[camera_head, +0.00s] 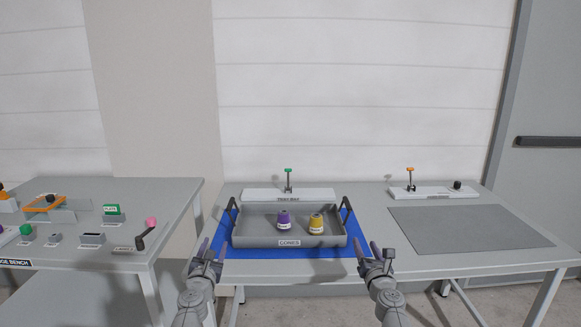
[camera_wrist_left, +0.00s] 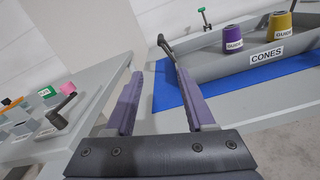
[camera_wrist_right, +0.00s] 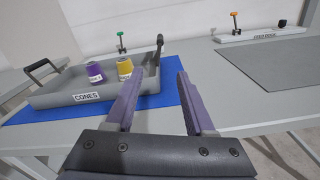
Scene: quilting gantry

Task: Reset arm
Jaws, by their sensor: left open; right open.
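My left gripper (camera_head: 208,250) is open and empty at the front left of the tray; its two fingers show apart in the left wrist view (camera_wrist_left: 155,95). My right gripper (camera_head: 377,250) is open and empty at the tray's front right, and its fingers are also apart in the right wrist view (camera_wrist_right: 158,98). Both stand in front of the grey tray labelled CONES (camera_head: 262,241), touching nothing that I can see. A purple cone (camera_head: 283,221) and a yellow cone (camera_head: 316,225) stand upright inside the tray.
The tray, with dark handles at both ends, lies on a blue mat (camera_head: 226,252). Behind it is a plate with a green-topped lever (camera_head: 288,172). An orange-topped lever (camera_head: 410,173) stands behind a bare grey mat (camera_head: 470,230). A side bench (camera_head: 175,200) at left holds several small parts.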

